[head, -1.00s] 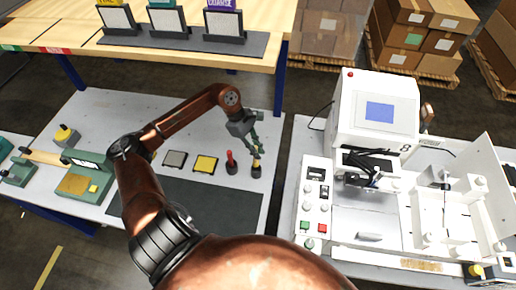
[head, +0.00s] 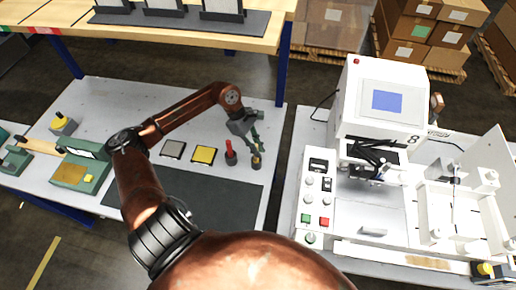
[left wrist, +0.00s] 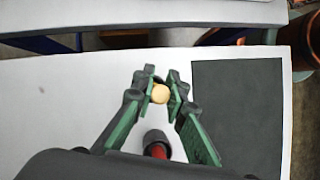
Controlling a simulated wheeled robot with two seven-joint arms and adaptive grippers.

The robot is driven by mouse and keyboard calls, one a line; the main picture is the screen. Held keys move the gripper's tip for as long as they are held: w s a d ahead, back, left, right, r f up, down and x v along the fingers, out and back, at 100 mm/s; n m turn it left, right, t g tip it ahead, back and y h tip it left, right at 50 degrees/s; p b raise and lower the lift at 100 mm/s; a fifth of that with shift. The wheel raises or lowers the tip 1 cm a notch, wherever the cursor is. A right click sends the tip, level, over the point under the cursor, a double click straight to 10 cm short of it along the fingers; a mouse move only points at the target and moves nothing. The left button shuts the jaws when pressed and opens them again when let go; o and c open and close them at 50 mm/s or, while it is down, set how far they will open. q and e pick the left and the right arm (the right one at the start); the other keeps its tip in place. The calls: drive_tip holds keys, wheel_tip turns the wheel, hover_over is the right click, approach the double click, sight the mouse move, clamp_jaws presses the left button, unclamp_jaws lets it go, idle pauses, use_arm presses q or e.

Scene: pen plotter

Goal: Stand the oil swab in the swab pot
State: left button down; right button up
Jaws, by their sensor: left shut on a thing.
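My left gripper (head: 254,139) is shut on the oil swab (head: 257,151), of which a small yellowish part shows below the fingers. In the left wrist view the green and grey fingers (left wrist: 163,96) close around the swab's round tan end (left wrist: 160,94). The swab pot (head: 256,163), a small dark cup, is directly under the swab at the table's right side. The swab's lower end is hidden, so I cannot tell whether it touches the pot's bottom. My right gripper is not in view.
A red-handled tool (head: 229,147) stands in a similar dark holder just left of the pot. Yellow (head: 204,154) and grey (head: 173,149) pads lie further left. A dark mat (head: 190,195) lies in front. The white machine (head: 380,105) stands to the right.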

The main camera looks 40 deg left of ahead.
use_arm(q)
drive_tip(key=c, duration=1.8)
unclamp_jaws()
drive_tip(key=shift+c, duration=0.2)
drive_tip(key=shift+r, duration=0.1)
drive_tip(key=v, duration=1.2)
drive_tip(key=shift+s, duration=0.1)
